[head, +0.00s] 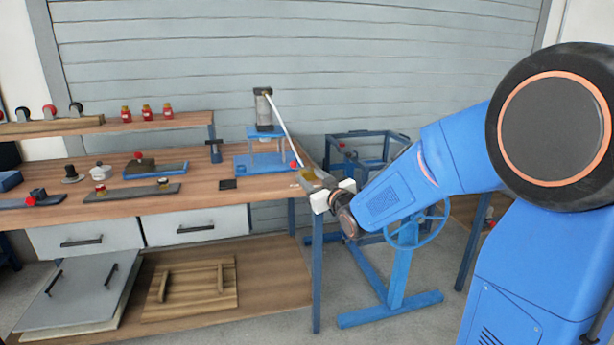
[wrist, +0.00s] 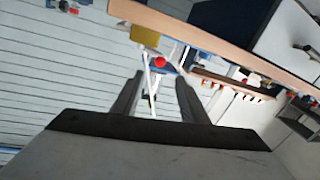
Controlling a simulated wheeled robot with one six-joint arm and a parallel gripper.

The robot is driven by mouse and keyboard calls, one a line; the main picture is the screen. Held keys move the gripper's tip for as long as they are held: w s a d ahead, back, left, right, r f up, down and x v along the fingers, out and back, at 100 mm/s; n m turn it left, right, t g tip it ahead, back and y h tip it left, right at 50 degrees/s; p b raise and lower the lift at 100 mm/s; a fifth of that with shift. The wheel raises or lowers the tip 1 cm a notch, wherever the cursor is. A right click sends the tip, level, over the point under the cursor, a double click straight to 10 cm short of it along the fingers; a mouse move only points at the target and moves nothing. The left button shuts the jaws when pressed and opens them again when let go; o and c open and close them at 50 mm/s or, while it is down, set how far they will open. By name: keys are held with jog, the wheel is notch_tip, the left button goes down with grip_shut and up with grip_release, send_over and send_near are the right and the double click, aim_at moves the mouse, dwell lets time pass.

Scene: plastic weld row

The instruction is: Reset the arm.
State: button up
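My arm reaches in from the right in the head view. My gripper (head: 312,182) is at the right end of the workbench (head: 215,187), by its corner. In the wrist view the two dark fingers of my gripper (wrist: 159,79) stand apart with a gap between them. I see nothing held; the white and blue shapes in the gap look like background. A small yellow piece (wrist: 145,35) shows beyond the fingertips, and a red knob (wrist: 160,61) shows near it.
A blue-based press (head: 264,112) with a white tube stands just left of my gripper. A blue frame with a handwheel (head: 415,222) stands on the floor below my arm. Fixtures (head: 155,168) and a shelf with red bottles (head: 146,112) are farther left.

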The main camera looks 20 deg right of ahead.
jog(key=shift+s, duration=0.15)
jog(key=s+d+f+m+g+h, duration=0.1)
jog(key=s+f+g, duration=0.2)
jog(key=s, duration=1.1)
jog(key=s+d+f+m+g+h, duration=0.1)
jog(key=s+g, duration=0.4)
jog(key=s, duration=1)
jog(key=s+d+f+m+g+h, duration=0.1)
jog(key=s+f, duration=0.5)
jog(key=s, duration=0.8)
jog(key=d+m+g, duration=0.1)
jog(key=d+g, duration=0.1)
jog(key=g, duration=0.1)
jog(key=shift+s+m+g+h, duration=0.2)
jog(key=shift+m+g+h, duration=0.1)
jog(key=shift+g+h, duration=0.1)
